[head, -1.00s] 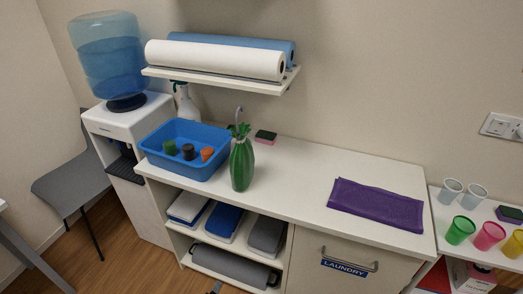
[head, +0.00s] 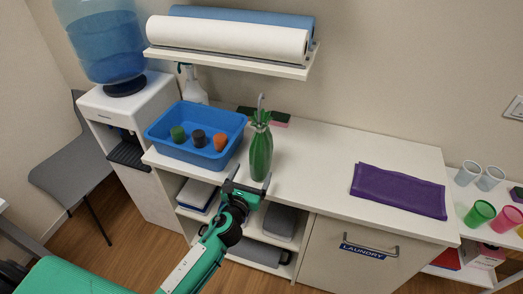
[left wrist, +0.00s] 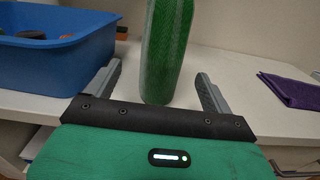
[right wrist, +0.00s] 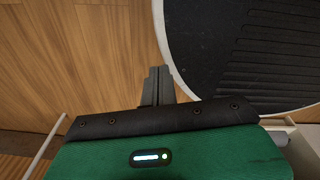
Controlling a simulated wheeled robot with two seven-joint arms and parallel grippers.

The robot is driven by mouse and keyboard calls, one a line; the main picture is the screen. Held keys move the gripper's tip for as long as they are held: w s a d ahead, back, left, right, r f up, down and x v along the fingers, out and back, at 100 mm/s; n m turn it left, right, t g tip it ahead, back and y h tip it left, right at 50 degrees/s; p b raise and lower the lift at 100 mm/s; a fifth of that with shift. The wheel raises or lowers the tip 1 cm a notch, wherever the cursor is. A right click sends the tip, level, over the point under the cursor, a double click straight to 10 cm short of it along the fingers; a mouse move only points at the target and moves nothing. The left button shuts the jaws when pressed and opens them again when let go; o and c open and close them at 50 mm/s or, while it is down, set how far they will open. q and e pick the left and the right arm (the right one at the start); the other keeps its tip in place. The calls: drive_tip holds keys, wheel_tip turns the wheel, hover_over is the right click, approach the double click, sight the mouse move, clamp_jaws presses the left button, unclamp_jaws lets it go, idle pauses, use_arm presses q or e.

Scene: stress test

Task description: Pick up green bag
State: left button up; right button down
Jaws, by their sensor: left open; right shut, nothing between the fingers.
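The green bag (head: 261,153) stands upright on the white counter, bulging, with a gathered top. It also shows in the left wrist view (left wrist: 168,50), its top cut off by the frame. My left gripper (head: 249,178) is open at the counter's front edge, just in front of the bag. In the left wrist view its fingers (left wrist: 158,82) are spread to either side of the bag's lower part, with nothing held. My right gripper (right wrist: 157,72) is shut and empty, low over the wooden floor beside a dark round surface; it is not in the head view.
A blue tub (head: 168,139) with several small cups stands left of the bag. A purple cloth (head: 400,190) lies to the right, with bare counter (head: 312,160) between. A shelf with paper rolls (head: 230,36) overhangs behind. Cups (head: 480,212) stand at far right.

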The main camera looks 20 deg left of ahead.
sight(258, 161)
use_arm(q)
drive_tip(key=shift+w, duration=0.85)
drive_tip(key=shift+w+d+r, duration=0.1)
drive_tip(key=shift+w+r, duration=0.05)
drive_tip(key=shift+w, duration=0.35)
drive_tip(key=w+p, duration=0.1)
drive_tip(key=w, duration=0.2)
drive_tip(key=shift+w+d, duration=0.1)
drive_tip(key=shift+w, duration=0.55)
use_arm(e)
drive_tip(key=shift+w+a+r, duration=0.1)
drive_tip(key=shift+a+r, duration=0.45)
drive_tip(key=shift+r, duration=0.15)
drive_tip(key=shift+d, duration=0.1)
use_arm(q)
drive_tip(key=c, duration=1.2)
use_arm(e)
drive_tip(key=shift+d, duration=0.2)
